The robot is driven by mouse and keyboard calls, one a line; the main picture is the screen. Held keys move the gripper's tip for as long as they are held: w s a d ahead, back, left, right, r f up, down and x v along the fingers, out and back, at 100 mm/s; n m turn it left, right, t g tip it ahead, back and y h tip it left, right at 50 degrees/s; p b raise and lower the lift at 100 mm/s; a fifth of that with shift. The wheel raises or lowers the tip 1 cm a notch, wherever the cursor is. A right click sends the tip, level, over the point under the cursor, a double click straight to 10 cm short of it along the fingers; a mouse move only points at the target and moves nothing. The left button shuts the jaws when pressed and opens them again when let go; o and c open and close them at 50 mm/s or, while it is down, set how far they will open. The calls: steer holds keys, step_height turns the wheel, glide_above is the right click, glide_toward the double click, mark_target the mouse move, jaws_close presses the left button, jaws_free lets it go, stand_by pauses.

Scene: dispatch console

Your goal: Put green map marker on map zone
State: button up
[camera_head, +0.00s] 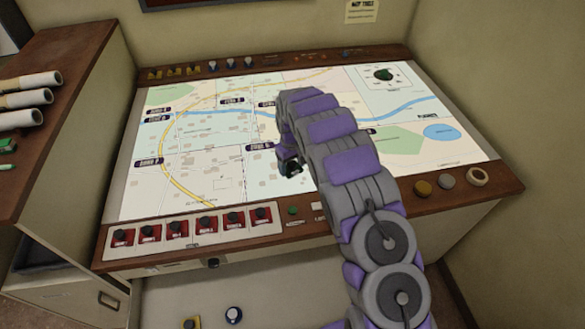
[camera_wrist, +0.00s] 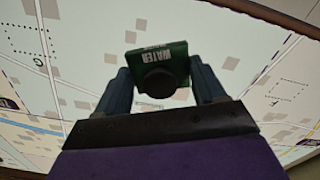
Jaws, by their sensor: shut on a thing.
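My gripper (camera_wrist: 160,84) is shut on a green map marker (camera_wrist: 176,57) in the wrist view. The marker is a green block with a black knob and white lettering that reads "WATER". In the head view my gripper (camera_head: 291,167) hangs over the middle of the lit map (camera_head: 225,190), and the marker is mostly hidden in its dark end. The map has several zones with dark labels. The wrist view shows a dotted outline (camera_wrist: 28,44) at the upper left and another (camera_wrist: 287,88) at the right. I cannot tell the marker's height above the map.
Red-based switches (camera_head: 205,224) line the console's front left edge. Small yellow and blue pieces (camera_head: 193,71) stand along the back rail. Rolled papers (camera_head: 30,97) lie on the left cabinet. Most of the map is clear.

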mark_target(297, 167)
steer(key=shift+w+d, duration=0.6)
steer(key=shift+w, duration=0.25)
steer(key=shift+w+d, duration=0.2)
steer(key=shift+d, duration=0.35)
steer(key=shift+f, duration=0.3)
steer(key=f, duration=0.1)
steer(key=a+f+b, duration=0.1)
steer(key=f, duration=0.1)
steer(key=shift+a+f, duration=0.1)
steer(key=shift+a, duration=0.15)
steer(key=o, duration=1.1)
steer(key=shift+d, duration=0.55)
steer(key=shift+c, duration=0.2)
steer(key=shift+a, duration=0.35)
steer(key=shift+a+r, duration=0.1)
steer(key=shift+r, duration=0.1)
step_height(297, 167, up, 12)
steer(key=p, duration=0.2)
steer(key=s+d+r+m, duration=0.2)
steer(key=s+d+r, duration=0.5)
steer(key=s, duration=0.4)
steer(key=s+d+r+m, duration=0.2)
steer(key=s+d+r, duration=0.3)
steer(key=s+r, duration=0.5)
steer(key=s+d+m+g, duration=0.1)
steer(key=s+d+m, duration=0.1)
steer(key=s, duration=2.8)
steer(key=shift+s+d+f+m+g, duration=0.15)
steer(key=shift+s+f+m+g, duration=0.1)
steer(key=shift+m+g, duration=0.15)
